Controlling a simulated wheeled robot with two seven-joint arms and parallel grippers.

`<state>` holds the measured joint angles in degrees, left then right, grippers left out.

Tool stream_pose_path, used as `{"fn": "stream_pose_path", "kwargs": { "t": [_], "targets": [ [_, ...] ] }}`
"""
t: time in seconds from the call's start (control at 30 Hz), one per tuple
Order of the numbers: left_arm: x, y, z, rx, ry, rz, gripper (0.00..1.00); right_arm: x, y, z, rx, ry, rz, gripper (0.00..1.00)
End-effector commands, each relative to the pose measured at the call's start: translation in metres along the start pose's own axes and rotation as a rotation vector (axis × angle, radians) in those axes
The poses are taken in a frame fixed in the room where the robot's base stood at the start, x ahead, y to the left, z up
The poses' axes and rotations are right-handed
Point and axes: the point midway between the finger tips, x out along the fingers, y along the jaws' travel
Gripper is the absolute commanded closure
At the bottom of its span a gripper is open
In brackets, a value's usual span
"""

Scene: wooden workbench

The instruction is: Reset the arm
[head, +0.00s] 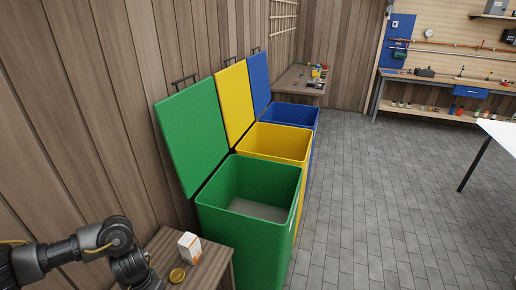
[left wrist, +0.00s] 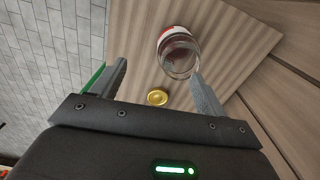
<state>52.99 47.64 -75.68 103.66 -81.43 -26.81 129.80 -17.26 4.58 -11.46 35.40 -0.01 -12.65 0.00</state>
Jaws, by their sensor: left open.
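My left arm enters the head view from the lower left, over a small wooden table (head: 213,265). Its gripper end is cut off or hidden there. In the left wrist view my left gripper (left wrist: 159,70) is open and empty, its fingers apart above the table top (left wrist: 140,35). A glass jar (left wrist: 178,52) with a red and white label is on the table, near the right fingertip; I cannot tell whether they touch. A round gold lid (left wrist: 157,97) lies between the fingers' lines of reach; it also shows in the head view (head: 177,275). My right gripper is not in view.
Workbenches stand at the back.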

Motion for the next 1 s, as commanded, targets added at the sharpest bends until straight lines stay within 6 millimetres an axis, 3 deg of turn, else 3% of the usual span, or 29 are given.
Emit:
{"fn": "stream_pose_path", "kwargs": {
  "t": [0.07, 0.37, 0.6, 0.83, 0.9, 1.0],
  "targets": [
    [0.003, 0.009, -0.001, 0.023, 0.013, 0.015, 0.26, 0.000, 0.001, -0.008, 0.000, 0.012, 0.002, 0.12],
    [0.013, 0.067, -0.010, 0.166, 0.120, 0.111, 0.26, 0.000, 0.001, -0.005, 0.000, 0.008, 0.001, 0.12],
    [0.014, 0.148, -0.019, 0.317, 0.297, 0.229, 0.26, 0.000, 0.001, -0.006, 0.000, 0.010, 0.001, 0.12],
    [-0.016, 0.238, -0.025, 0.388, 0.588, 0.318, 0.26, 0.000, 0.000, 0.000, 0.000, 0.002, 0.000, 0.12],
    [-0.032, 0.251, -0.025, 0.356, 0.677, 0.302, 0.26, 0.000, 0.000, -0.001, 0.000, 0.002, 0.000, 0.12],
    [-0.047, 0.242, -0.017, 0.271, 0.735, 0.233, 0.26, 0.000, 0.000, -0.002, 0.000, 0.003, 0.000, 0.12]
  ]
}}
